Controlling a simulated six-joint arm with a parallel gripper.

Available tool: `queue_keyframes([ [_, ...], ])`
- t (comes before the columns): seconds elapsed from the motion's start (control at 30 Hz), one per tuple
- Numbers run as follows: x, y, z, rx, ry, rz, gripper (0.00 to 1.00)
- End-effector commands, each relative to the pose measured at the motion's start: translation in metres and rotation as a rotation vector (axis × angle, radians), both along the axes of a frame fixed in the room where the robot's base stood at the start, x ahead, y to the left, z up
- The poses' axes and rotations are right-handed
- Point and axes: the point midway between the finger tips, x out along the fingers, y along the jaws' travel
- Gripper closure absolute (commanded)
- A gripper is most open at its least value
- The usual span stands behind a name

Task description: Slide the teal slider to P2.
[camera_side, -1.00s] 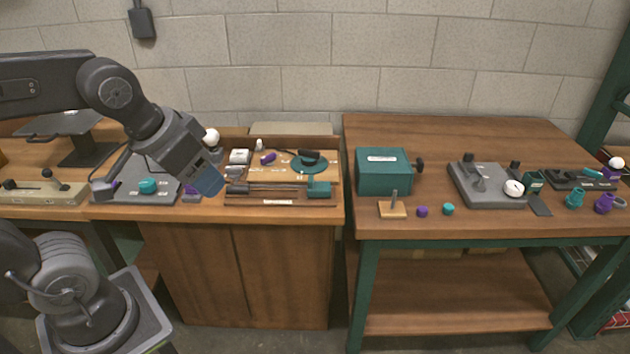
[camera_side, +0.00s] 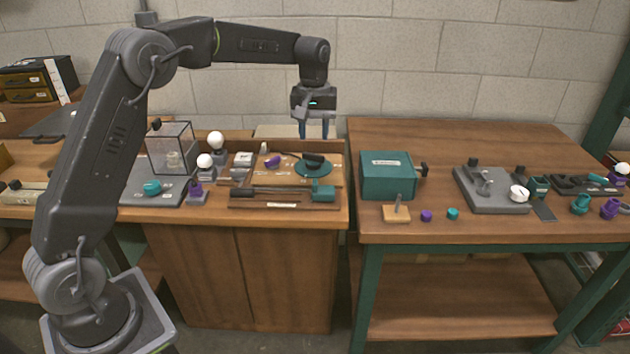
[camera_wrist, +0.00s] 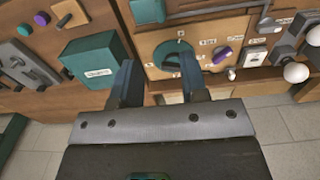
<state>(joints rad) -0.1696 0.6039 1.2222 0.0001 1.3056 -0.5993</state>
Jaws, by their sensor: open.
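The teal slider (camera_side: 322,192) is a block at the right end of a pair of dark rods (camera_side: 275,191) on a wooden base at the front of the middle bench. In the wrist view the teal slider (camera_wrist: 148,11) is at the top edge, partly cut off. My gripper (camera_side: 314,129) points down, open and empty, high above the back of the bench and behind the slider. In the wrist view my gripper (camera_wrist: 158,75) has its fingers apart, with the slider beyond the fingertips. I cannot read a P2 mark.
A teal round dial (camera_side: 313,166) with a black handle and a purple knob (camera_side: 273,161) stand on the board behind the rods. A teal box (camera_side: 388,175) is on the right bench. White balls on stands (camera_side: 215,140) and a clear case (camera_side: 170,148) are to the left.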

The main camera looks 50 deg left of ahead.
Motion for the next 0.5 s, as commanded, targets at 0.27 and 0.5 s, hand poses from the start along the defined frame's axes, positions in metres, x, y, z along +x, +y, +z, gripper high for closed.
queue_keyframes([
  [0.27, 0.005, 0.003, -0.024, -0.003, 0.014, 0.019, 0.6],
  [0.5, 0.005, 0.003, -0.072, -0.003, 0.015, 0.017, 0.6],
])
